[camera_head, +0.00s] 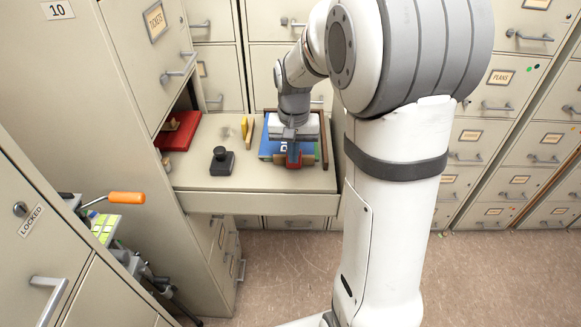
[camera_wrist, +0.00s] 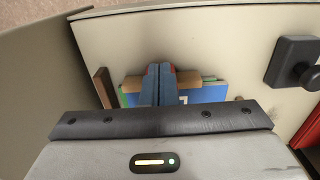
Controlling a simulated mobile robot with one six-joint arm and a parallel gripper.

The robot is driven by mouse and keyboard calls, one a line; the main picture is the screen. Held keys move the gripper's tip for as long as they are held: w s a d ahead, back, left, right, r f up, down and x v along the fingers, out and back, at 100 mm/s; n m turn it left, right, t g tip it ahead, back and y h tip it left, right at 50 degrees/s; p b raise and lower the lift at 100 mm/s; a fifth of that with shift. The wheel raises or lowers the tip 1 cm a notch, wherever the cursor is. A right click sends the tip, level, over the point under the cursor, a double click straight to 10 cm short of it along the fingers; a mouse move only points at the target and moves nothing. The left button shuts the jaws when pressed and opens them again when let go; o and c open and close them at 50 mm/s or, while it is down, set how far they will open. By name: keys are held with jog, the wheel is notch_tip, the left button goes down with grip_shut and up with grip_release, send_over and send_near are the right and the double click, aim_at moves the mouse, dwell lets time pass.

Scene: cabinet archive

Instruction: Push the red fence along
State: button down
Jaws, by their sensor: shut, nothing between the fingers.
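My gripper (camera_head: 292,152) points down over a pull-out shelf, its fingers shut with nothing between them. In the wrist view the closed fingers (camera_wrist: 159,84) are over a tray-like set of a blue board (camera_wrist: 207,94), a tan bar (camera_wrist: 188,80) and a dark wooden strip (camera_wrist: 103,88). A small patch of red, probably the red fence (camera_wrist: 172,68), shows right at the fingertips; most of it is hidden behind them. I cannot tell whether they touch. In the head view the blue board (camera_head: 269,149) lies beneath the gripper.
A black-knobbed stamp (camera_head: 221,162) stands on the shelf (camera_head: 205,178) left of the board. A red book-like object (camera_head: 181,131) lies at the shelf's left. Yellow and wooden pieces (camera_head: 247,130) stand between. Cabinets surround the shelf; an orange handle (camera_head: 127,198) sticks out lower left.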

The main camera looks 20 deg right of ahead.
jog(key=shift+s+a, duration=0.1)
jog(key=shift+s, duration=0.2)
notch_tip(320, 180, up, 7)
jog(key=p, duration=0.5)
notch_tip(320, 180, up, 8)
jog(key=b, duration=0.1)
jog(key=s+a+f+n+t+b, duration=0.1)
jog(key=s+f, duration=0.1)
jog(key=s, duration=0.7)
jog(key=s+a+f+n+t, duration=0.1)
jog(key=s+f+n+t, duration=0.1)
jog(key=s, duration=0.8)
jog(key=shift+s+a+f+n+b, duration=0.2)
jog(key=shift+a+f+n+b, duration=0.15)
jog(key=shift+f, duration=0.35)
